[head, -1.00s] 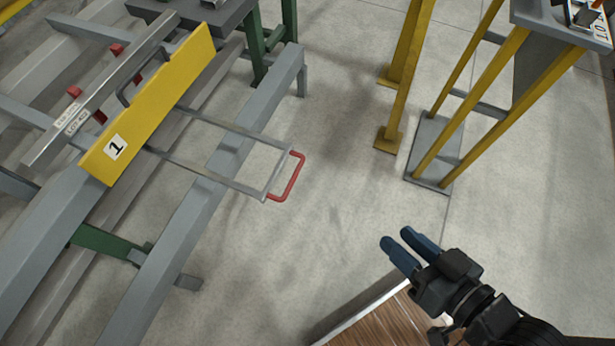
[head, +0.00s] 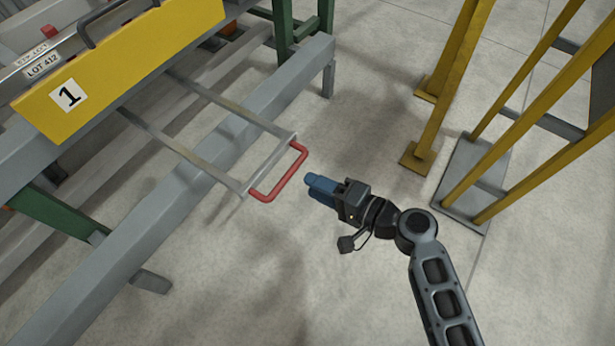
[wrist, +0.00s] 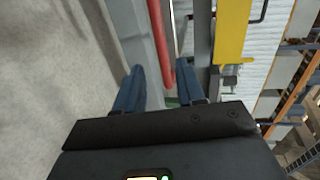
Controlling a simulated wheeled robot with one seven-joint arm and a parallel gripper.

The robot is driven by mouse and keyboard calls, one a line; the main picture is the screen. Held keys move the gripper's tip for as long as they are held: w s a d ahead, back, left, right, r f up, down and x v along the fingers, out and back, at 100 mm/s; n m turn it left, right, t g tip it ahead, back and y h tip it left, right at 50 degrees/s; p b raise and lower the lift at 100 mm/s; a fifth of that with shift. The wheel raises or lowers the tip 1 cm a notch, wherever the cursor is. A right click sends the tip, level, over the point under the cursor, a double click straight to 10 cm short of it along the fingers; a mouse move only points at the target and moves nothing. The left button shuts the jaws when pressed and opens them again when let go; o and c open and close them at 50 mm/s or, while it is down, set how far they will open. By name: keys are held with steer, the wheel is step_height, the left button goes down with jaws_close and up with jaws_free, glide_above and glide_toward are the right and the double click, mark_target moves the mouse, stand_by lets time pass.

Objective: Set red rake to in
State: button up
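The red rake is a grey two-rod frame with a red U-shaped handle (head: 292,178), sticking out from under the yellow board marked 1 (head: 120,62) across a grey beam. My gripper (head: 310,184) is just right of the handle in the head view, with a small gap between fingertips and handle. In the wrist view its blue fingers (wrist: 160,85) are spread apart, and the red handle (wrist: 168,45) shows between and ahead of them. The fingers appear empty. The far end of the rake is hidden under the board.
The grey beam (head: 180,190) of the runout table runs diagonally under the rake rods. A yellow post (head: 450,90) and a yellow-legged stand (head: 470,180) are at right. The floor around my gripper is clear.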

mark_target(290, 171)
steer(key=b+x, duration=0.1)
steer(key=x, duration=0.7)
steer(key=shift+w+d+r+b, duration=0.1)
steer(key=shift+w+b, duration=0.05)
steer(key=shift+b, duration=0.25)
jaws_close()
